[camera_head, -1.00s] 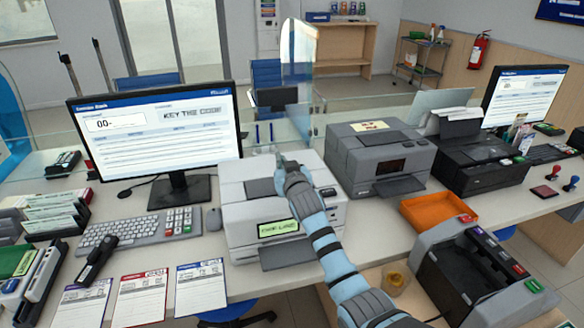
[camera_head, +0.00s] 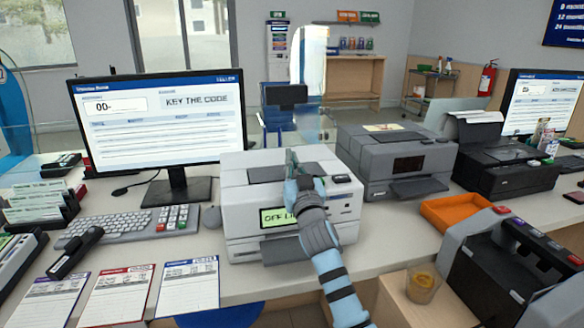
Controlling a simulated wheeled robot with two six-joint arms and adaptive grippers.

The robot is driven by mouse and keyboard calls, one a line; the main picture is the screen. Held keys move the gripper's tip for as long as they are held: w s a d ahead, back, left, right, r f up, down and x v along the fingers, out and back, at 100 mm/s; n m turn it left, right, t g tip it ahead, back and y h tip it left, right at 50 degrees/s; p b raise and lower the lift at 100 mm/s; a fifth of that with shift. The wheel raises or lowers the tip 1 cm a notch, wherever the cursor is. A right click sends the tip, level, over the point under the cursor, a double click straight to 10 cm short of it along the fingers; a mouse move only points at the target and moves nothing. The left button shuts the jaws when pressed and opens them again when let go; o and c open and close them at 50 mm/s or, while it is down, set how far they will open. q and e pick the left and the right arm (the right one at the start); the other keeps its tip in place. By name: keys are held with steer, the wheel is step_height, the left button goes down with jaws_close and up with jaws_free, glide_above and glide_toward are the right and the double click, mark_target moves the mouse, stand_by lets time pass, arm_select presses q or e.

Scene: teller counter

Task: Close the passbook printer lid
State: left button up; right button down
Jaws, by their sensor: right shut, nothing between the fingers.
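The passbook printer (camera_head: 240,208) is the white machine in the middle of the counter, with a dark slot at its front. Its lit green display (camera_head: 272,216) reads "OFF LI", with the rest hidden behind my right arm. The lid (camera_head: 235,168) on top looks down or nearly so; any small gap along its edge is hard to tell. My right gripper (camera_head: 292,160) is shut and empty, over the printer's top near the lid. The arm covers part of the printer's front and top. My left gripper is out of view.
A monitor (camera_head: 160,130) and keyboard (camera_head: 125,225) stand left of the printer. A grey printer (camera_head: 380,160) stands close on its right, with an orange tray (camera_head: 455,213) in front of that. Paper slips (camera_head: 188,287) lie at the counter's front edge. A clear partition rises behind.

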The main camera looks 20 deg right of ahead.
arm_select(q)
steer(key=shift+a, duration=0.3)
